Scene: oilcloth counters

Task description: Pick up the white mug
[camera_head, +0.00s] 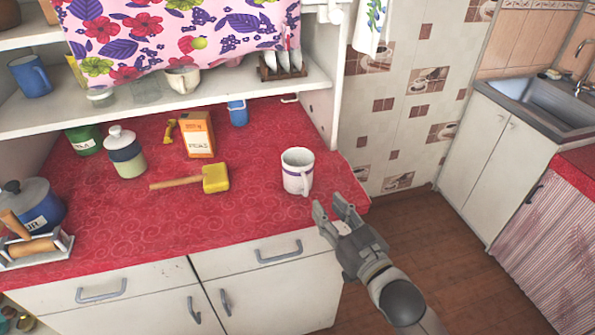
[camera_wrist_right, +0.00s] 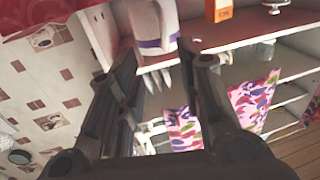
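The white mug (camera_head: 297,172) stands upright on the red counter (camera_head: 250,215), near its right end. It has a thin purple band, and its handle shows on its front right side. My right gripper (camera_head: 334,212) is just in front and to the right of the mug, with its fingers apart and nothing between them. In the right wrist view the mug (camera_wrist_right: 153,28) shows beyond the open fingers (camera_wrist_right: 165,68), apart from them. My left gripper is not in view.
A yellow mallet (camera_head: 215,179) lies left of the mug. An orange box (camera_head: 198,135), a blue cup (camera_head: 238,112) and a lidded jar (camera_head: 125,152) stand farther back. A shelf (camera_head: 150,112) overhangs the counter's rear. The counter's front edge is close to my right gripper.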

